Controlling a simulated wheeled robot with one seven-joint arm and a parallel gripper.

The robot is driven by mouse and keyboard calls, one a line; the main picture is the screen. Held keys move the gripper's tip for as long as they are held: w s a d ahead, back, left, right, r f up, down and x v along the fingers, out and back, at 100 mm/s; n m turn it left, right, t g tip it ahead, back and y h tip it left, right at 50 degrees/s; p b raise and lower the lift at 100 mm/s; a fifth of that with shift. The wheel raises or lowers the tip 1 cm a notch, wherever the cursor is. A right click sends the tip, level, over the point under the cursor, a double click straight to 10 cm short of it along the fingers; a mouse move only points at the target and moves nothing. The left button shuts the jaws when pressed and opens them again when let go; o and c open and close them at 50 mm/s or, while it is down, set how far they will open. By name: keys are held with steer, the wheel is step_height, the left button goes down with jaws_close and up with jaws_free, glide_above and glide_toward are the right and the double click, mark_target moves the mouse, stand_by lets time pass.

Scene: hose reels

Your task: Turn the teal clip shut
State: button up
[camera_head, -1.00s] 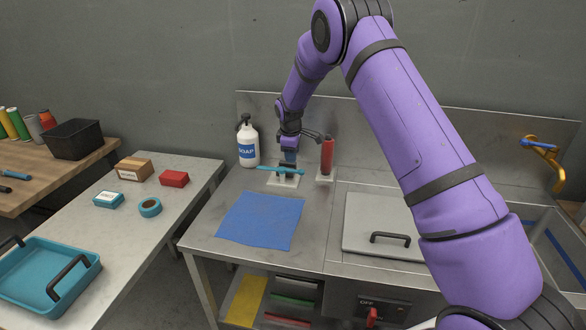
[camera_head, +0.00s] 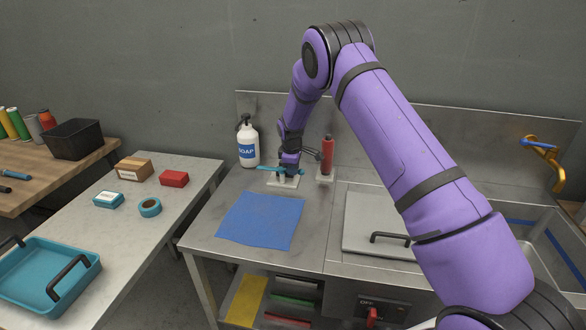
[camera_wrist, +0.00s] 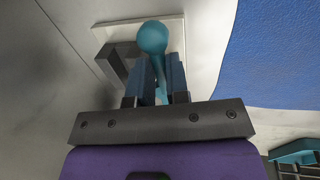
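The teal clip (camera_head: 266,168) is a bar on a pale square base plate (camera_head: 274,183) at the back of the metal counter. In the wrist view its round teal end (camera_wrist: 152,37) shows just past my fingertips, over the pale plate (camera_wrist: 111,35) and a dark grey block (camera_wrist: 118,64). My gripper (camera_head: 287,170) points down at the clip; it also shows in the wrist view (camera_wrist: 160,72). Its two dark blue fingers are close together, one on each side of the teal bar, with little or no gap. They hide part of the bar.
A white soap bottle (camera_head: 248,146) stands behind and left of the clip. A red cylinder (camera_head: 327,155) on a pale base stands close on its right. A blue cloth (camera_head: 260,221) lies flat in front. A grey lid with a handle (camera_head: 376,222) is at the right.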

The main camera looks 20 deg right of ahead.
jaws_close()
steer(key=m, duration=0.2)
steer(key=s+a+m, duration=0.1)
steer(key=m, duration=0.1)
steer(key=shift+a+g+h, duration=0.15)
steer(key=shift+g+h, duration=0.15)
steer(key=shift+h, duration=0.1)
steer(key=m, duration=0.1)
steer(key=a+m, duration=0.1)
steer(key=m, duration=0.3)
steer(key=shift+s+a+g, duration=0.25)
steer(key=shift+s+g, duration=0.1)
steer(key=shift+g, duration=0.05)
steer(key=m, duration=0.1)
steer(key=a+m, duration=0.1)
steer(key=m, duration=0.2)
steer(key=shift+a+g, duration=0.35)
steer(key=shift+g, duration=0.05)
steer(key=shift+w+a+m+g, duration=0.15)
steer(key=shift+a+m, duration=0.1)
steer(key=shift+m, duration=0.55)
steer(key=shift+w+a+m+g, duration=0.1)
steer(key=shift+a+m, duration=0.1)
steer(key=shift+m, duration=0.6)
steer(key=shift+w+a+m+g, duration=0.15)
steer(key=shift+a+m, duration=0.1)
steer(key=shift+m, duration=0.55)
steer(key=shift+r, duration=0.1)
steer(key=o, duration=0.7)
jaws_free()
